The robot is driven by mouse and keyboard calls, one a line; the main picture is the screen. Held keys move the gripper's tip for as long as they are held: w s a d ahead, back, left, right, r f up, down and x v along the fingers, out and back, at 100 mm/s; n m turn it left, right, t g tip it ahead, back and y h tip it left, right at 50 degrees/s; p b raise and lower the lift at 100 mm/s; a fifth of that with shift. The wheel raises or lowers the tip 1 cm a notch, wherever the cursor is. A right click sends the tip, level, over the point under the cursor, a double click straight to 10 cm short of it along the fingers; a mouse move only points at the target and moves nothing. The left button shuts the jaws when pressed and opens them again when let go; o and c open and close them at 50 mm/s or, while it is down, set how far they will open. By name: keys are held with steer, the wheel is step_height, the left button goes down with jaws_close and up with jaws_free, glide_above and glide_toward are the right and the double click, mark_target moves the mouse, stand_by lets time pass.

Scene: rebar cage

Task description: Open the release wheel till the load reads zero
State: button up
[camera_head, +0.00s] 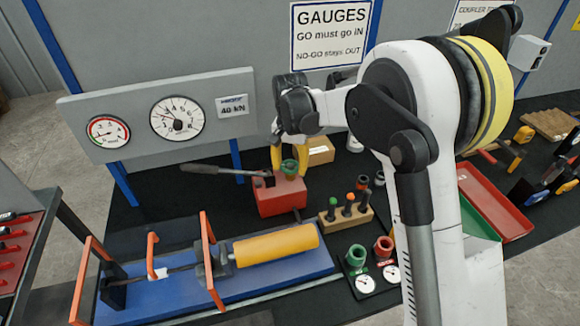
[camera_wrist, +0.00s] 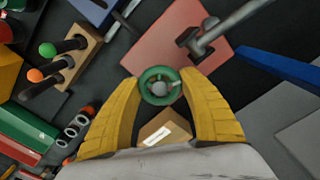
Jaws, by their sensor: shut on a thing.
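The green release wheel (camera_head: 289,167) sits on top of the red pump block (camera_head: 280,198). My gripper (camera_head: 289,160) comes down from above with its yellow fingers on both sides of the wheel and is shut on it. In the wrist view the wheel (camera_wrist: 160,86) lies between the fingertips of my gripper (camera_wrist: 160,90). The large load dial (camera_head: 177,118) on the grey panel has its needle pointing to the upper left, off the zero; the exact reading is too small to tell. A sign (camera_head: 235,106) beside it says 40 kN.
A pump handle (camera_head: 215,170) reaches left from the red block. The blue test bed (camera_head: 290,275) with a yellow cylinder (camera_head: 275,245) and orange guards lies in front. A wooden block of plugs (camera_head: 345,212) stands close right. A cardboard box (camera_head: 317,150) is behind.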

steer(key=n, duration=0.5)
steer(key=shift+n, duration=0.3)
steer(key=n, duration=1)
steer(key=shift+d+n, duration=0.1)
steer(key=shift+n, duration=0.3)
steer(key=n, duration=0.5)
steer(key=shift+n, duration=0.4)
steer(key=o, duration=1.2)
